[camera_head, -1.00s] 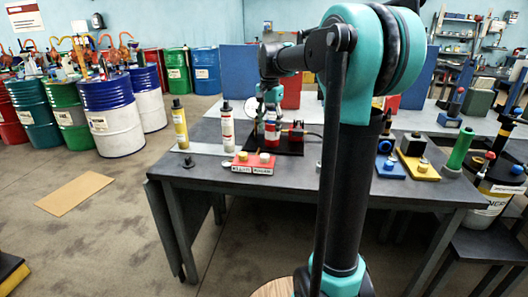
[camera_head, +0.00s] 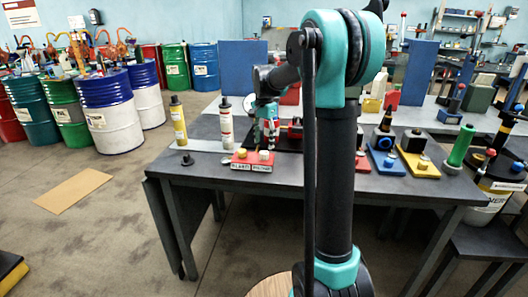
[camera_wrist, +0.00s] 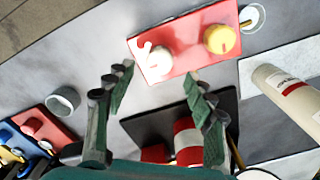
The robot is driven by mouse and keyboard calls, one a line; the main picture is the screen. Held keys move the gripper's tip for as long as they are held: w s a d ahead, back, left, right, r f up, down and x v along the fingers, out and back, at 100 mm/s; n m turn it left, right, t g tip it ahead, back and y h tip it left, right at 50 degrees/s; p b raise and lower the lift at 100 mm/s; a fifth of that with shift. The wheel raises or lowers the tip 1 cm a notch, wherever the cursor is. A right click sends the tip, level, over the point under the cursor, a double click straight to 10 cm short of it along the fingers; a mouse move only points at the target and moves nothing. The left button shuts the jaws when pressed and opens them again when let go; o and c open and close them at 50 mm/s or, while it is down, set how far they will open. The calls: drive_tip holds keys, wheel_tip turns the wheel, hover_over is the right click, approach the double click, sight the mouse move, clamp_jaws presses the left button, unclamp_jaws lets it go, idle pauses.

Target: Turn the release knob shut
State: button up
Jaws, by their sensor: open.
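A red block (camera_head: 253,160) stands at the front edge of the dark table, with a yellow knob (camera_head: 241,153) and a white knob (camera_head: 264,155) on top. Small labels on its front are too small to read surely, so I cannot tell which knob is the release knob. In the wrist view the red block (camera_wrist: 186,45) lies just beyond the fingertips, the white knob (camera_wrist: 153,62) at left and the yellow knob (camera_wrist: 220,39) at right. My gripper (camera_wrist: 158,76) is open and empty, its fingers apart, nearest the white knob and not visibly touching it.
A red-and-white cylinder (camera_wrist: 187,140) stands on a black mat (camera_wrist: 150,125) close by the right finger. A white tube (camera_head: 226,124) and a yellow tube (camera_head: 179,122) stand left of the block. A blue block (camera_head: 385,162) is at right. A small grey ring (camera_wrist: 63,100) lies at left.

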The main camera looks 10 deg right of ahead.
sight(264, 152)
drive_tip(key=shift+f, duration=2.6)
drive_tip(key=shift+c, duration=0.5)
drive_tip(key=c, duration=1)
drive_tip(key=shift+c, duration=0.2)
